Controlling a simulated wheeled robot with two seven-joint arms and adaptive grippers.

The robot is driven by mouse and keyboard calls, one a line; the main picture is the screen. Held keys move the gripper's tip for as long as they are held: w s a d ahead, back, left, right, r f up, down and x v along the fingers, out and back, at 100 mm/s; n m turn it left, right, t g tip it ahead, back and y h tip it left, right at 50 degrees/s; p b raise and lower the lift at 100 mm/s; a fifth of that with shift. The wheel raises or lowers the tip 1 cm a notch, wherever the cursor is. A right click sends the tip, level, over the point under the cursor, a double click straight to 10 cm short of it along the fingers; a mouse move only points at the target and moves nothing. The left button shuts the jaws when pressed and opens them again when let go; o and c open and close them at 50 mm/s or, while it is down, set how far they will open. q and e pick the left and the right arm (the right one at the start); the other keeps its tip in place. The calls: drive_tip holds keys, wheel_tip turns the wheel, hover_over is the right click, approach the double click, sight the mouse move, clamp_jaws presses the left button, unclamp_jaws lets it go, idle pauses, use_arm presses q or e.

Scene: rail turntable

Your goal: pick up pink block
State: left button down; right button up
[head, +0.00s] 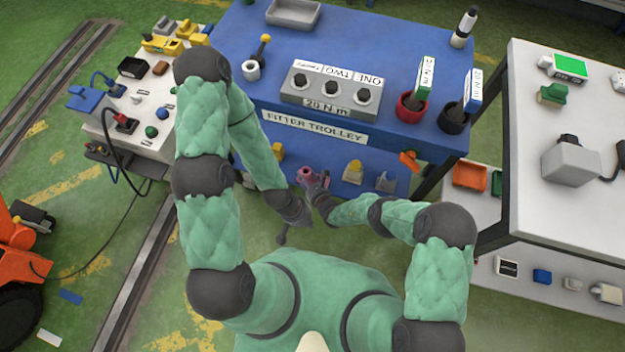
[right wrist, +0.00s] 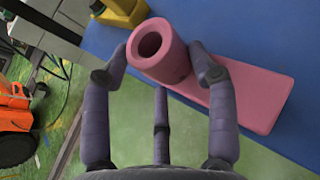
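The pink block (head: 306,175) is at the front of the blue trolley's lower shelf. In the right wrist view it is a round pink tube (right wrist: 160,52) with a hole in its top, beside a flat pink slab (right wrist: 245,95) on the blue surface. My right gripper (right wrist: 160,65) is open, with one finger on each side of the tube and the third finger on the near side. Whether the fingers touch it is unclear. In the head view my right gripper (head: 318,186) is at the block. My left gripper (head: 283,238) hangs lower, away from the block; its fingers are too small to read.
The blue trolley top (head: 350,60) overhangs the lower shelf (head: 335,187). A yellow piece (right wrist: 120,12) lies just beyond the tube, and another yellow piece (head: 353,171) stands right of the block. A white table (head: 560,110) is at the right, a cluttered white bench (head: 150,125) at the left.

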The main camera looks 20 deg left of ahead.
drive_tip(key=c, duration=0.5)
drive_tip(key=shift+r, duration=0.1)
